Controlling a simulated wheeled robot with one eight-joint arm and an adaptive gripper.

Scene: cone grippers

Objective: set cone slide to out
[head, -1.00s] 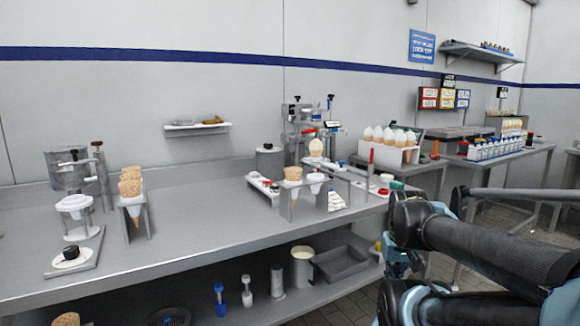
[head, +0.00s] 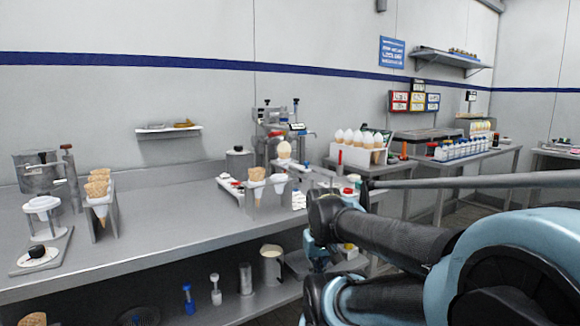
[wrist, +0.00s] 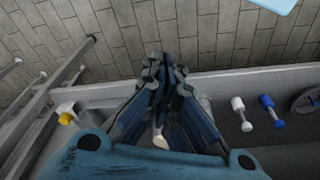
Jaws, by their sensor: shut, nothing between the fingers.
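I cannot tell for certain which part is the cone slide. A white strip (head: 230,186) with small red and dark pieces lies on the middle of the bench. Beside it, waffle cones (head: 256,174) stand in a metal holder, in front of an upright machine (head: 272,130). My gripper (wrist: 163,64) is shut and empty in the wrist view, its blue fingers together. It hangs over the lower shelf by the bench's front, with tiled floor beyond. In the head view my arm hides part of the bench's right end, and the fingertips are not clear there.
The steel bench (head: 150,225) has bare room left of the middle. Below, a blue-handled tool (wrist: 268,108), a white-handled tool (wrist: 240,112) and a pitcher (head: 271,266) are on the shelf. A yellow knob (wrist: 66,118) is left of my gripper.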

